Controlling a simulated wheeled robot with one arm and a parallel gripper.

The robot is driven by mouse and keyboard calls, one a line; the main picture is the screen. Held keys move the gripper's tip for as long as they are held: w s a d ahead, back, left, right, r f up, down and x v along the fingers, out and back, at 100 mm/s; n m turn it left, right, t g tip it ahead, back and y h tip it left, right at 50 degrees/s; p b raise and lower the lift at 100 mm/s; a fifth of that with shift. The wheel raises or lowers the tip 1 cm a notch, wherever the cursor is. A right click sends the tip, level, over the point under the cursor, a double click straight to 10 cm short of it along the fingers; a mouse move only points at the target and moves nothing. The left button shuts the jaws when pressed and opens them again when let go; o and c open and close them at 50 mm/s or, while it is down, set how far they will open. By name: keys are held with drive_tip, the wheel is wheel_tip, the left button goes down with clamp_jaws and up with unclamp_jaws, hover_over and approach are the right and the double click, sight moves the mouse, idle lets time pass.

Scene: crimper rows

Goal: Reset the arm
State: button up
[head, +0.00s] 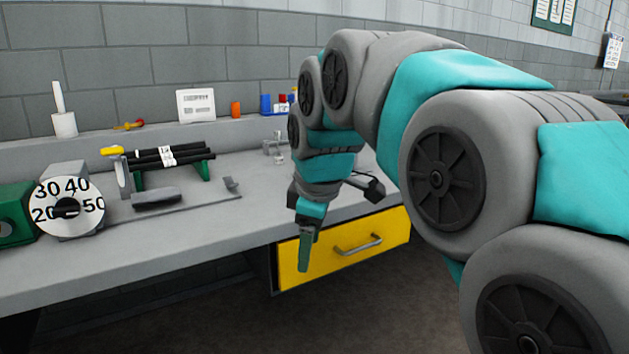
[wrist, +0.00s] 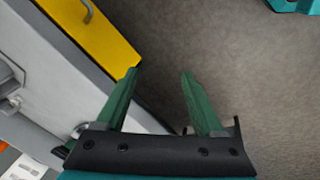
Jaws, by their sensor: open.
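My arm, grey and teal, reaches in from the right in the head view and bends down in front of the workbench. The dark floor shows below and between the fingers. In the head view one finger hides the other.
The grey workbench (head: 200,235) carries a dial (head: 85,208), black rods on green supports (head: 165,157) and a grey clamp-like part (head: 275,150). The yellow drawer (head: 345,248) is under the bench. The floor (wrist: 215,40) beside it is clear.

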drive_tip(key=s+d+f+m+g, duration=0.1)
drive_tip(key=s+d+f+m, duration=0.4)
drive_tip(key=s+f, duration=0.2)
drive_tip(key=s+d+f+m+g, duration=0.2)
drive_tip(key=s+d+f+m, duration=0.3)
drive_tip(key=s, duration=0.7)
drive_tip(key=s+d+f+m+g+h, duration=0.1)
drive_tip(key=s+d+f+m+g, duration=0.1)
drive_tip(key=s+d+f+m, duration=0.3)
drive_tip(key=s+f, duration=0.4)
drive_tip(key=s, duration=0.1)
drive_tip(key=shift+s+d+f, duration=0.2)
drive_tip(key=shift+d+f, duration=0.15)
drive_tip(key=shift+d, duration=0.05)
